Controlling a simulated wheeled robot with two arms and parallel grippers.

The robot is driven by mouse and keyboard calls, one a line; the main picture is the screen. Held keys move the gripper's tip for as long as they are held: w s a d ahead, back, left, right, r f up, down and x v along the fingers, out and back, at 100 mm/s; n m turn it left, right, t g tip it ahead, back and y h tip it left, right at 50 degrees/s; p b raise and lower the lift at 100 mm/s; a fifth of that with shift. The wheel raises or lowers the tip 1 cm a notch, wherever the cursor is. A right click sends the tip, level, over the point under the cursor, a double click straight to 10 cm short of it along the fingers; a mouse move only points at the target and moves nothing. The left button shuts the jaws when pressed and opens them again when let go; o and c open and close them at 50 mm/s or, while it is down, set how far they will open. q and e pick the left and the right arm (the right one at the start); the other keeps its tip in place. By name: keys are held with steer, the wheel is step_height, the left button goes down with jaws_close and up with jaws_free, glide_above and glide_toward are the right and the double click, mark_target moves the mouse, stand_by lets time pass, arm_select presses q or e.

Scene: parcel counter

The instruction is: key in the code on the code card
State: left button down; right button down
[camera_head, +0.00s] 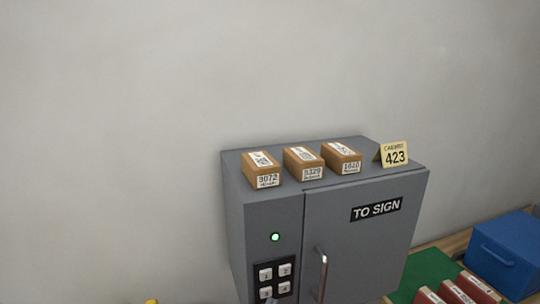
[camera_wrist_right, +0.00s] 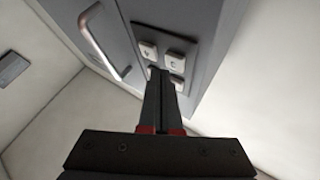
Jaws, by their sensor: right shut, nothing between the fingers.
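The keypad (camera_head: 289,266) on the cabinet's front has keys 1 and 2 above 3 and 4. It also shows in the wrist view (camera_wrist_right: 162,43), past my fingers. My right gripper (camera_wrist_right: 161,73) is shut and empty, its tips at the keypad, partly covering a key. In the head view its tip (camera_head: 270,300) shows at the bottom edge, just below key 3 (camera_head: 265,289). I cannot tell whether it touches a key. My left gripper is out of view.
A green lamp (camera_head: 275,237) is lit above the keypad. The door handle (camera_head: 322,274) stands out just right of the keys. Several brown parcels (camera_head: 262,169) lie on the cabinet top. A blue box (camera_head: 505,258) and red items (camera_head: 466,289) are at lower right.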

steer(key=s+p, duration=0.1)
steer(key=s, duration=0.1)
steer(key=s+d+p, duration=0.1)
steer(key=s, duration=0.2)
steer(key=shift+s+d+p, duration=0.35)
steer(key=shift+d+p, duration=0.05)
